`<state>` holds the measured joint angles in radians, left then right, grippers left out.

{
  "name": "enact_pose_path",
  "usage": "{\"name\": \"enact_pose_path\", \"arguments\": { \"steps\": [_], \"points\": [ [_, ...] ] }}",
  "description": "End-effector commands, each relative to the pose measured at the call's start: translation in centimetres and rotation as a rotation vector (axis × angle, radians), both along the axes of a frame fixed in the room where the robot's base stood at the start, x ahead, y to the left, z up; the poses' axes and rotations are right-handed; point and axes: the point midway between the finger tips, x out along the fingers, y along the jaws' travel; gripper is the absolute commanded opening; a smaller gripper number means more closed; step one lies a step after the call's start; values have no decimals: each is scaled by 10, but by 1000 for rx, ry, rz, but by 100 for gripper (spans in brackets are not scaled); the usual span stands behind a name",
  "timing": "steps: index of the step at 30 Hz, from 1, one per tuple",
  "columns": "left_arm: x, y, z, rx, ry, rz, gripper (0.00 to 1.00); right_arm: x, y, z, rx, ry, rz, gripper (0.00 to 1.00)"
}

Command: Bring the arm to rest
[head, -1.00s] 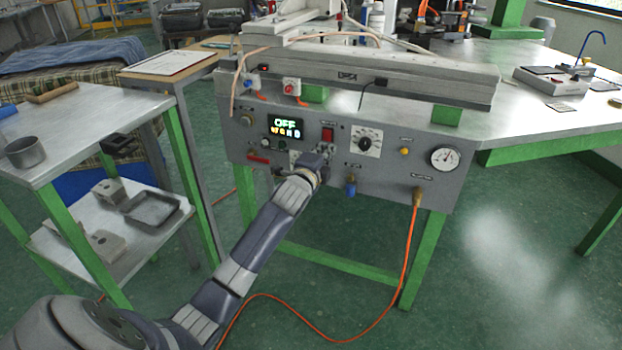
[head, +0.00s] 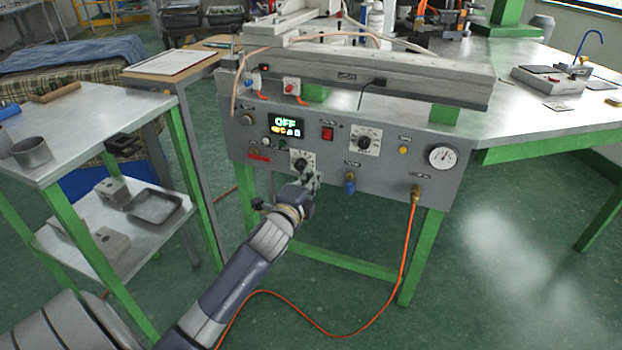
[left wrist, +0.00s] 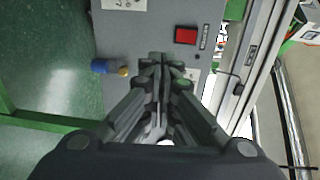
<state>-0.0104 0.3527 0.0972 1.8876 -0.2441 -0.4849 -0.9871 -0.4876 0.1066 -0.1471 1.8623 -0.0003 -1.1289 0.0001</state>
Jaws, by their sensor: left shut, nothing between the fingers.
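My left gripper (head: 314,182) is in front of the lower middle of the grey control panel (head: 233,150), just below a dial with a white plate (head: 303,161). In the left wrist view its fingers (left wrist: 161,62) are closed together with nothing between them. A small gap to the panel cannot be judged exactly. The panel's display (head: 286,126) reads OFF. A red switch (head: 327,133) sits right of the display; it also shows in the left wrist view (left wrist: 186,35). My right gripper is in neither view.
A blue fitting (head: 350,187) and an orange hose (head: 408,245) stick out from the panel's lower edge. A metal cart (head: 90,125) with cups and moulds stands at the left. A steel bench (head: 520,125) extends to the right. Open green floor lies in front of the panel.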

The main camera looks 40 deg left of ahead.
Motion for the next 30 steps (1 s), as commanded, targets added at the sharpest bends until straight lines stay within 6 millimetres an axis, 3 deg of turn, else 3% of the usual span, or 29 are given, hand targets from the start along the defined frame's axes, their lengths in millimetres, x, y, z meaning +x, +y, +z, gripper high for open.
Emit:
{"name": "enact_pose_path", "arguments": {
  "steps": [11, 14, 17, 20, 24, 30],
  "points": [
    [0, 0, 0, -1, 1, 0, 0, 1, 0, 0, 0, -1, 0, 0],
    [-3, -3, -12, -34, 22, 2, 0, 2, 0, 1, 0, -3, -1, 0],
    [-15, -14, -50, -142, 89, 16, 0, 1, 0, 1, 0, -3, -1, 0],
    [-39, -33, -108, -318, 197, 55, 0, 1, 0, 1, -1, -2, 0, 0],
    [-94, -68, -194, -595, 377, 161, 0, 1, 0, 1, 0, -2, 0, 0],
    [-190, -124, -289, -924, 616, 378, 0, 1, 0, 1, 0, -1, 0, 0]
  ]
}}
